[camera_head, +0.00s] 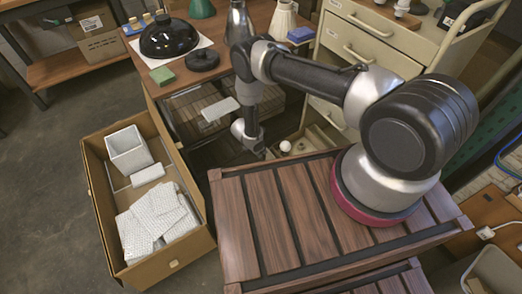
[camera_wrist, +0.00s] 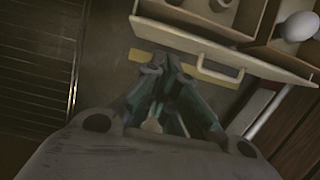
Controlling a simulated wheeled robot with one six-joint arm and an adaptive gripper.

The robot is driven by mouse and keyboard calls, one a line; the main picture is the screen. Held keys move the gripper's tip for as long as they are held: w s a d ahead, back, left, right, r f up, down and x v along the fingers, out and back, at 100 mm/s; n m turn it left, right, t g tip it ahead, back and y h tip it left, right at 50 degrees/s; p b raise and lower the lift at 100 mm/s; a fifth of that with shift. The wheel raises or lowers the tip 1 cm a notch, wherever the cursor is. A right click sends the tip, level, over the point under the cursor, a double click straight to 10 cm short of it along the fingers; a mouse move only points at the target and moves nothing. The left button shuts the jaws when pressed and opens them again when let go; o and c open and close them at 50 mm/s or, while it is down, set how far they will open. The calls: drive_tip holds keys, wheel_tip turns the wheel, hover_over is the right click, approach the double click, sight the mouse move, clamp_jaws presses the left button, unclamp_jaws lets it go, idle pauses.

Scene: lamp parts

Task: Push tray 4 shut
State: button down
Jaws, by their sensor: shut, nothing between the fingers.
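A pulled-out cream tray (camera_head: 322,141) shows low on the cabinet in the head view, partly hidden by my arm and the wooden top. No number is readable, so I cannot confirm it is tray 4. In the wrist view its front panel (camera_wrist: 268,66) runs across the upper right, with a pale bar handle (camera_wrist: 207,52). A white bulb (camera_wrist: 297,26) sits in one compartment; it also shows in the head view (camera_head: 285,146). My gripper (camera_wrist: 168,66) is shut and empty, pointing down just outside the front panel, near the handle. I cannot tell whether it touches. In the head view the fingertips (camera_head: 260,153) are small and dark.
The cream cabinet (camera_head: 372,42) has other drawers above, with handles. A slatted wooden top (camera_head: 250,215) is close on the near side. A wire rack (camera_wrist: 38,60) lies left in the wrist view. A cardboard box (camera_head: 192,243) of white packing stands on the floor at left.

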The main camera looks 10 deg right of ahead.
sight(271, 153)
drive_tip(key=d+f, duration=0.1)
drive_tip(key=w+d+f, duration=0.1)
drive_tip(key=d+f, duration=0.3)
drive_tip(key=shift+w+d+f, duration=0.15)
drive_tip(key=shift+w+f, duration=0.05)
drive_tip(key=shift+w, duration=0.2)
drive_tip(key=shift+w+d, duration=0.1)
drive_tip(key=shift+d, duration=0.2)
drive_tip(key=shift+d, duration=0.1)
